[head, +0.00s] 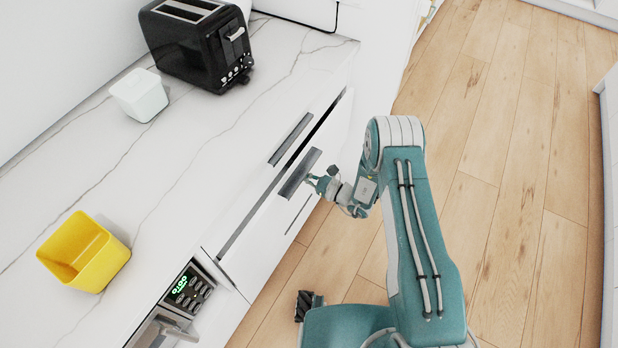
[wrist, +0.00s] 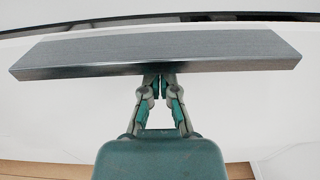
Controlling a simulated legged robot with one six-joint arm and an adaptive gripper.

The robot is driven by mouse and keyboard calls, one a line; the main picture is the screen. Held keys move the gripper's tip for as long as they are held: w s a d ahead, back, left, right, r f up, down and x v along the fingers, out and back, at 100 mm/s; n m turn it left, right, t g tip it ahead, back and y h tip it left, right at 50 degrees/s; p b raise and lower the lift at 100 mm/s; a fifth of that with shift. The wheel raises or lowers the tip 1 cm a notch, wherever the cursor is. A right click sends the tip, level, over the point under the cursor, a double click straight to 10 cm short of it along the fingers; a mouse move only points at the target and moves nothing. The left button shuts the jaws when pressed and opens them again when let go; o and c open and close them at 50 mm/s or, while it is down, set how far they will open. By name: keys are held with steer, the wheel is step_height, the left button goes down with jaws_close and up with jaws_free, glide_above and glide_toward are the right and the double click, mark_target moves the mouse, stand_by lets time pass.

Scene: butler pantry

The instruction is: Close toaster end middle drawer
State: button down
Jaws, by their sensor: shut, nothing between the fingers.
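The middle drawer (head: 266,232) below the counter stands partly open, with a dark gap behind its white front. Its grey bar handle (head: 300,173) faces my arm and fills the upper part of the wrist view (wrist: 160,50). My gripper (head: 312,181) is at the handle's near side. In the wrist view its fingertips (wrist: 159,78) are together at the handle's lower edge, with nothing between them. They look very close to or against the handle; I cannot tell if they touch. The black toaster (head: 200,45) stands on the counter at the far end.
Another drawer's handle (head: 290,138) shows just above, on a closed front. A white cup (head: 140,98) and a yellow container (head: 84,254) stand on the marble counter (head: 190,150). An appliance with a green display (head: 187,288) is at the lower left. The wooden floor (head: 500,130) at right is clear.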

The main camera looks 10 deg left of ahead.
steer(key=shift+a, duration=0.1)
steer(key=shift+x, duration=1.95)
steer(key=shift+r, duration=0.15)
steer(key=shift+w, duration=0.1)
steer(key=shift+d, duration=0.4)
glide_toward(295, 170)
step_height(295, 170, down, 3)
steer(key=d, duration=0.3)
steer(key=shift+w+a, duration=0.15)
steer(key=shift+a, duration=0.05)
